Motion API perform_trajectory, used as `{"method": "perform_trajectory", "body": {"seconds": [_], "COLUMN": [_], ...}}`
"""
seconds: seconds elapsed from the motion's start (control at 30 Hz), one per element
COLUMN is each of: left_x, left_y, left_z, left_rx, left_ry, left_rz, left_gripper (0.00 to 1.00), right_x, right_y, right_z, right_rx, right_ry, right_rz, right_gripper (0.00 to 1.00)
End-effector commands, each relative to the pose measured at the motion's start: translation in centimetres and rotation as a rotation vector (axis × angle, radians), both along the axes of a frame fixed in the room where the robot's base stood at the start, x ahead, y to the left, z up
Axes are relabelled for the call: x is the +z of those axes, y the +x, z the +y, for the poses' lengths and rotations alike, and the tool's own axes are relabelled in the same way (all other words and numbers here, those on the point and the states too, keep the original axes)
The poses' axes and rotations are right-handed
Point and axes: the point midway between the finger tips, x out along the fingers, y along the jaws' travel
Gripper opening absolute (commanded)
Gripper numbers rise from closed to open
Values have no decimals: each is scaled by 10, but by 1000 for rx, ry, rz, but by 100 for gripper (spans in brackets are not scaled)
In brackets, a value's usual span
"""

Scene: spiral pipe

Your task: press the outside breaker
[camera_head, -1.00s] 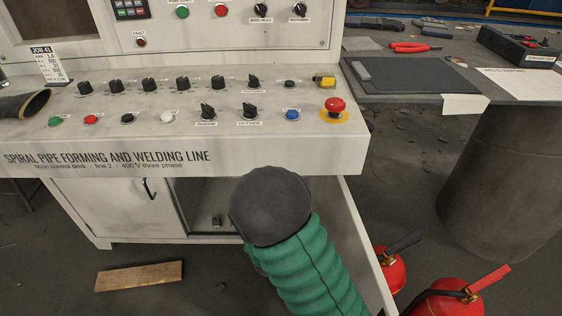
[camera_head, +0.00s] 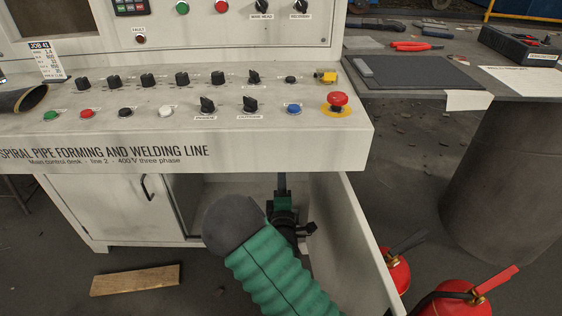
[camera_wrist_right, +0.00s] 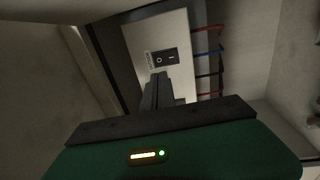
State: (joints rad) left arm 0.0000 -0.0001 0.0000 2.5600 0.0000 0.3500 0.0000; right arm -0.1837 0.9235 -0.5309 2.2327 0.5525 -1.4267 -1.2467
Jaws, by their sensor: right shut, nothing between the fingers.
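In the right wrist view a black rocker switch (camera_wrist_right: 164,56) marked O and I sits on a pale panel (camera_wrist_right: 146,34) inside the open cabinet. A small label (camera_wrist_right: 149,61) stands beside it, too small to read surely. My right gripper (camera_wrist_right: 157,82) is shut and empty, its fingertips just below the switch in the picture. I cannot tell whether they touch it. In the head view my right gripper (camera_head: 282,182) reaches into the open bay under the control desk. The switch is hidden there. My left gripper is not in view.
The open cabinet door (camera_head: 352,235) stands close to the right of my right arm. Red extinguishers (camera_head: 455,300) stand at the lower right. A wooden board (camera_head: 135,280) lies on the floor.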

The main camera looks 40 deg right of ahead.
Motion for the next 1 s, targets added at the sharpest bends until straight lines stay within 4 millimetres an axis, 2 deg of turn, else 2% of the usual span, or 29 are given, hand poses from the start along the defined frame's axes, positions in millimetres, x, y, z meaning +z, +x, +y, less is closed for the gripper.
{"method": "perform_trajectory", "body": {"seconds": [0.03,0.3,0.43,0.87,1.0], "left_x": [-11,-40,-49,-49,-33], "left_y": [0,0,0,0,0], "left_z": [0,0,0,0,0], "left_rx": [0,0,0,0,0], "left_ry": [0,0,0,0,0], "left_rz": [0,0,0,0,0], "left_gripper": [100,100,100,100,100], "right_x": [-3,3,7,12,19], "right_y": [8,51,64,71,73], "right_z": [-8,-44,-54,-59,-61], "right_rx": [-2,-1,0,0,1], "right_ry": [0,0,0,1,16], "right_rz": [-5,-5,-3,1,19], "right_gripper": [0,0,0,0,0]}}
